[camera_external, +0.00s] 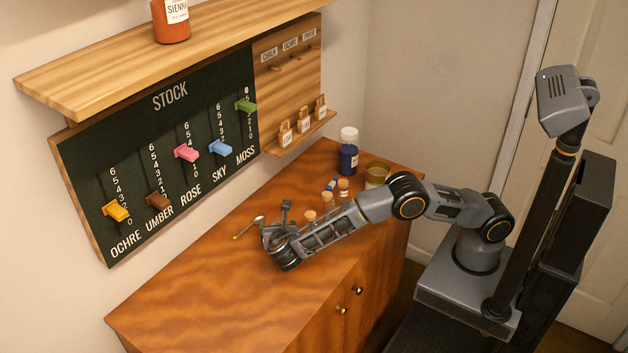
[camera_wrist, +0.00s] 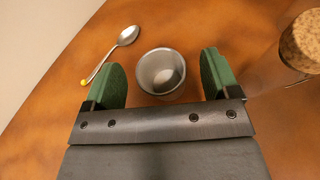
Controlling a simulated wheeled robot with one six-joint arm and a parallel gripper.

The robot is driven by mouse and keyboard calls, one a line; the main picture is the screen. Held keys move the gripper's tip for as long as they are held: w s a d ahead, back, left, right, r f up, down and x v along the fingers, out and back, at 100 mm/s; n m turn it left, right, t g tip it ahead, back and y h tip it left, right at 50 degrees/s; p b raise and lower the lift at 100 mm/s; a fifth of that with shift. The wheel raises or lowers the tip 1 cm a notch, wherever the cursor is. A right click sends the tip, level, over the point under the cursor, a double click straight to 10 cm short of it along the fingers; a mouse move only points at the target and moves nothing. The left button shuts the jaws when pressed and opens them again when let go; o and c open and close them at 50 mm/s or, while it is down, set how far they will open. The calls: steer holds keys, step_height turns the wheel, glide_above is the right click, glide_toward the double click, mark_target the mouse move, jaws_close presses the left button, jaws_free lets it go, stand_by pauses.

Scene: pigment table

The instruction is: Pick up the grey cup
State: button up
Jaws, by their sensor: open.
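The grey cup (camera_wrist: 162,73) stands upright on the wooden table in the wrist view. It is round, open at the top and looks empty. My gripper (camera_wrist: 163,75) is open, with one green finger pad on each side of the cup and a visible gap to each. In the external view my gripper (camera_external: 272,232) is low over the table, and I cannot make out the cup there; my arm seems to hide it.
A spoon (camera_wrist: 128,36) lies left of the cup. A corked glass jar (camera_wrist: 300,45) stands close to the right finger. A blue jar (camera_external: 348,158), an olive tin (camera_external: 377,171) and small corked bottles (camera_external: 327,199) stand farther back. The table's front left (camera_external: 190,300) is clear.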

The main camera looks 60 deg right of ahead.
steer(key=c, duration=1)
steer(key=shift+r, duration=0.1)
steer(key=shift+c, duration=0.2)
